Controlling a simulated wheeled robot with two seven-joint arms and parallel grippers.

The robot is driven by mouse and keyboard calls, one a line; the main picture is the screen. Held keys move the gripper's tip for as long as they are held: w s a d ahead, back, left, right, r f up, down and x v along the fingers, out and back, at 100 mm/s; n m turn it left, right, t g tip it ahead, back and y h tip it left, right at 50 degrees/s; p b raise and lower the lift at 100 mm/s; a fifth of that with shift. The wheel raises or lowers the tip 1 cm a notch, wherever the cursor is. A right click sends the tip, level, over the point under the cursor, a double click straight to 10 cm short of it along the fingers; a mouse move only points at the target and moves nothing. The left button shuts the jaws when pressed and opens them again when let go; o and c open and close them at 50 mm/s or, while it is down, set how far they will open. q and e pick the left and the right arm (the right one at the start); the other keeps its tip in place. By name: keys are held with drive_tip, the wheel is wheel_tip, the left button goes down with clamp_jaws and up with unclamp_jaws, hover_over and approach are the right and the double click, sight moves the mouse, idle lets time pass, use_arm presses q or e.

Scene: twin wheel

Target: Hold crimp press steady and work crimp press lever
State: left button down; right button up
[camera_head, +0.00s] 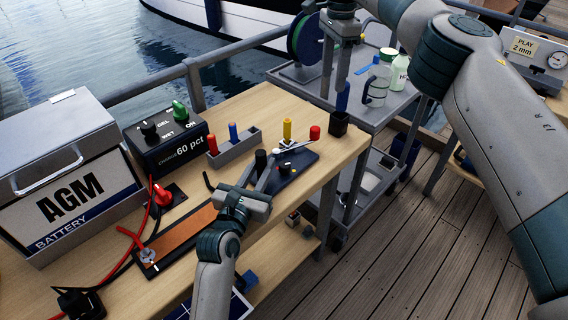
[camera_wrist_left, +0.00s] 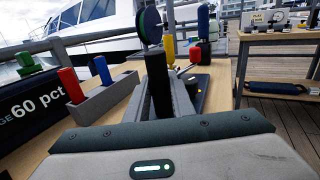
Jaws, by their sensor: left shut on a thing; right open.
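The crimp press has a dark blue base (camera_head: 297,168) on the wooden bench, with a black upright handle (camera_head: 260,160) at its left. Its lever ends in a red knob (camera_head: 315,132) at the right. My left gripper (camera_head: 262,176) is shut on the black handle, which stands upright between the fingers in the left wrist view (camera_wrist_left: 156,75). The red knob also shows there (camera_wrist_left: 195,54), beyond the gripper. My right gripper (camera_head: 335,92) is open, pointing down above and behind the red knob, apart from it. The gripper partly hides the press's near side.
A yellow-handled piece (camera_head: 287,129) stands behind the press. A grey holder (camera_head: 238,147) with red and blue pieces is left of it. A black cup (camera_head: 338,123) with a blue handle stands at the bench corner. A battery (camera_head: 70,190) and charger (camera_head: 166,147) fill the left.

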idle(0.3)
use_arm(q)
drive_tip(key=c, duration=1.5)
unclamp_jaws()
drive_tip(key=shift+o, duration=0.2)
drive_tip(key=shift+s, duration=0.1)
drive_tip(key=v, duration=1.1)
drive_tip(key=shift+s+a, duration=0.15)
drive_tip(key=shift+s, duration=0.2)
drive_tip(key=shift+s+f, duration=0.15)
